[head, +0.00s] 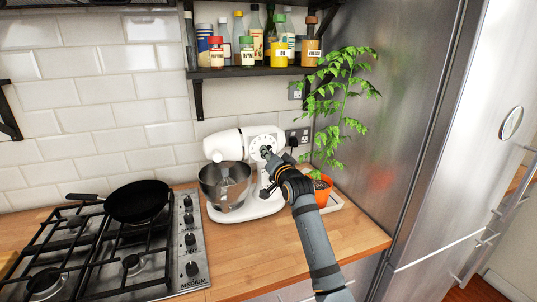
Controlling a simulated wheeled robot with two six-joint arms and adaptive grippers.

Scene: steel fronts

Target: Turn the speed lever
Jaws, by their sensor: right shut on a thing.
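A white stand mixer (222,144) with a steel bowl (219,180) stands on the wooden counter, against the tiled wall. A round dial with dark marks (258,143) shows on the side of its head. My right gripper (267,152) reaches in from the lower right and is at this dial. It is shut on the speed lever, which the fingers mostly hide. My left gripper is out of the picture.
A gas hob with a black pan (138,201) is on the left. A plant in an orange pot (322,190) stands close to my right arm, beside the steel fridge (400,130). A shelf (250,72) with bottles and jars hangs above the mixer. The front counter (245,255) is bare.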

